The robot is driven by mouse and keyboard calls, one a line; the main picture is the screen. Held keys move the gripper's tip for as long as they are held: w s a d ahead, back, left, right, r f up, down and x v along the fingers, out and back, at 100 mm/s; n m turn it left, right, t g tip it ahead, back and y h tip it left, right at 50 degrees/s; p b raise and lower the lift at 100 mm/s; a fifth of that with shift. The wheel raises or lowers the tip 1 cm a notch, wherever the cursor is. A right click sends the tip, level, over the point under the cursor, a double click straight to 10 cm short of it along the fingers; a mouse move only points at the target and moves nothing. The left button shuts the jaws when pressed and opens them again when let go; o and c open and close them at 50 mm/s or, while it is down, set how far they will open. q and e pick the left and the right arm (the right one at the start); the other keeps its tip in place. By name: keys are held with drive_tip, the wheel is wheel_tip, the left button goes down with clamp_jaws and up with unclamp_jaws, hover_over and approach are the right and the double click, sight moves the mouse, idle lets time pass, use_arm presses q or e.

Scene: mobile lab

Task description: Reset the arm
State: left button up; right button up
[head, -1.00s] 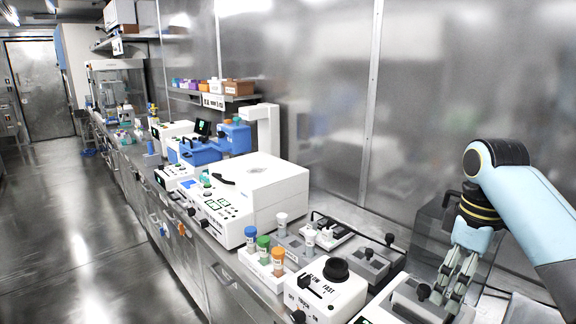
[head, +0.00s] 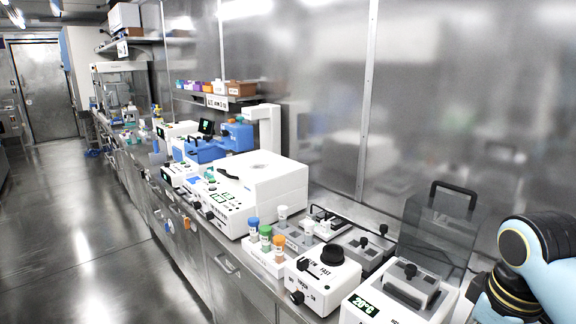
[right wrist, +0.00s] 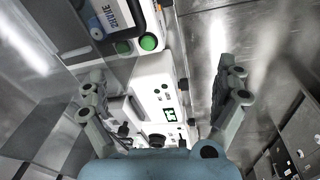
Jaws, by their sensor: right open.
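My right arm comes in at the lower right of the head view, with its black wrist and yellow rings beside the white heating unit (head: 400,300). Its fingers are below the picture edge there. In the right wrist view my right gripper (right wrist: 162,95) is open, its two fingers spread wide with nothing between them. White equipment with a small green display (right wrist: 170,114) and a green round button (right wrist: 148,42) shows beyond the fingers. My left gripper is not in either view.
The bench holds a white centrifuge-like box (head: 262,190), a rack (head: 262,262) of colour-capped tubes and a mixer with a black knob (head: 325,275). A clear lid with a black handle (head: 440,225) stands upright behind the heating unit. The floor at left is clear.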

drive_tip(key=s+a+r+m+t, duration=0.1)
drive_tip(key=s+r+m, duration=0.1)
drive_tip(key=s, duration=0.7)
drive_tip(key=s+a+r+m+t, duration=0.1)
drive_tip(key=s+r+m+t, duration=0.15)
drive_tip(key=s, duration=0.55)
wheel_tip(320, 180, down, 34)
drive_tip(key=d+g+b, duration=0.2)
drive_tip(key=b, duration=0.8)
use_arm(q)
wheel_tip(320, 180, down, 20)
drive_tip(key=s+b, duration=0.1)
drive_tip(key=b, duration=0.8)
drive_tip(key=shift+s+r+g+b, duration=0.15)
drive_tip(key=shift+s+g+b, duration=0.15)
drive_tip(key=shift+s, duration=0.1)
use_arm(e)
drive_tip(key=s+f+g, duration=0.1)
drive_tip(key=s+f, duration=0.9)
drive_tip(key=f, duration=0.4)
drive_tip(key=s+d+f, duration=0.1)
drive_tip(key=s+f, duration=0.9)
drive_tip(key=f, duration=0.5)
drive_tip(key=shift+s+d+m+g, duration=0.2)
drive_tip(key=shift+d+m+g, duration=0.05)
drive_tip(key=shift+m+g, duration=0.1)
